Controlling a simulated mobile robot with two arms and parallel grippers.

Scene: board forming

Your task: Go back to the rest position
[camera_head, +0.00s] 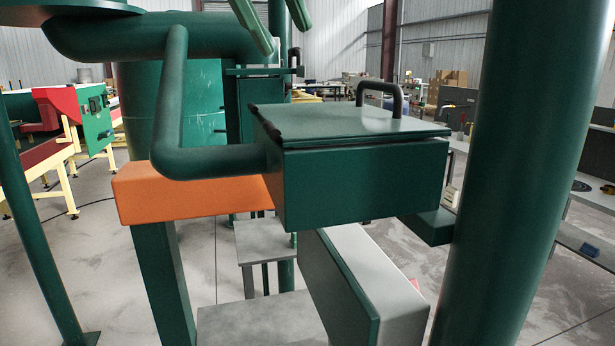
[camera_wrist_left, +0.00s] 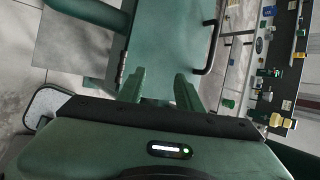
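The green box (camera_head: 365,185) has a flat, closed lid (camera_head: 340,122) with a black handle (camera_head: 380,90). In the left wrist view the lid (camera_wrist_left: 165,40) lies in front of the fingers, and its handle (camera_wrist_left: 212,45) is to their right. I cannot tell the exact gap to the lid. My right gripper is in neither view.
A bent green tube (camera_head: 172,100) and an orange beam (camera_head: 190,195) stand left of the box. A thick green column (camera_head: 510,170) rises at the right. A workbench with small items (camera_wrist_left: 270,70) lies to the right. Open concrete floor shows at the left.

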